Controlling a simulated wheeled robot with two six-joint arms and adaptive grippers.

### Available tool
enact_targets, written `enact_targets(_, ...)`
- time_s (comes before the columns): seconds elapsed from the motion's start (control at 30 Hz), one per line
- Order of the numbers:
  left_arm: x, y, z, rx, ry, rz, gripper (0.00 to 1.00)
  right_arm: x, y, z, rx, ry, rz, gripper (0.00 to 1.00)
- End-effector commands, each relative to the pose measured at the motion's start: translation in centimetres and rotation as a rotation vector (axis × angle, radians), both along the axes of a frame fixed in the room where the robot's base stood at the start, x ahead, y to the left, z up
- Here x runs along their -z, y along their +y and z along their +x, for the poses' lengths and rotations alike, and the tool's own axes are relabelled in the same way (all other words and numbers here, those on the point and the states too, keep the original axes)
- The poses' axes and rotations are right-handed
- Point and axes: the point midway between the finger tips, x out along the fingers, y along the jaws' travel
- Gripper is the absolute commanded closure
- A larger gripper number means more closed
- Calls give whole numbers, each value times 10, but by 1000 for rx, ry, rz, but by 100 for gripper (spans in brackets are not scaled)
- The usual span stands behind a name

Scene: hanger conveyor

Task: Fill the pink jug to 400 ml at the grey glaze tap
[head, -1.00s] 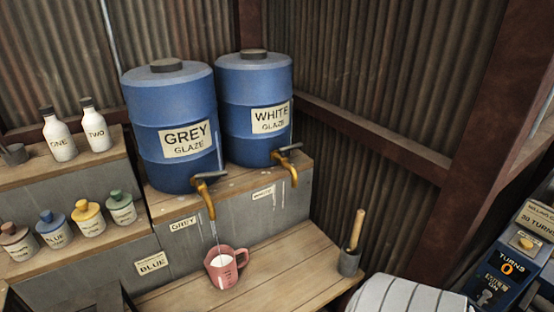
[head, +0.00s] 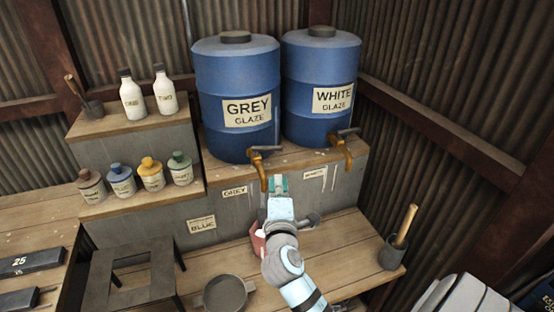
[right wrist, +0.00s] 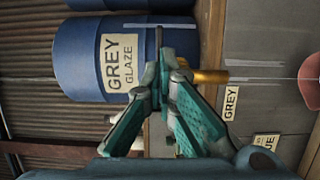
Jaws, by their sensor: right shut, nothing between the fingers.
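The pink jug (head: 258,243) stands on the lower wooden shelf below the grey glaze tap (head: 262,170), mostly hidden behind my right arm. Part of it shows at the right edge of the right wrist view (right wrist: 311,82). There a thin stream runs from the tap's brass spout (right wrist: 210,76) towards the jug. The jug's level cannot be read. The blue grey glaze barrel (head: 236,85) stands above. My right gripper (head: 278,180) is shut and empty, close in front of the tap; whether it touches the dark handle (right wrist: 159,42) is unclear. My left gripper is not in view.
The white glaze barrel (head: 320,80) and its tap (head: 343,150) stand just right. A grey pot with a wooden-handled tool (head: 393,252) is on the shelf's right. Bottles fill the left steps. A round dark pan (head: 226,293) and a stool (head: 130,275) are in front.

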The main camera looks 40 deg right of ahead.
Motion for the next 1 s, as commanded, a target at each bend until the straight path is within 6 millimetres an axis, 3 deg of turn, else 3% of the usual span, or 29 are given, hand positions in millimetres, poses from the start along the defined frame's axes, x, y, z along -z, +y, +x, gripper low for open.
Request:
enact_targets(0.3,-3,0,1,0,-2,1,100,0,-41,56,1,2,1,100)
enact_targets(0.5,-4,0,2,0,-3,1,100,1,-61,82,-1,2,3,100)
enact_targets(1.0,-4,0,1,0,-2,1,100,1,-69,92,-2,2,4,100)
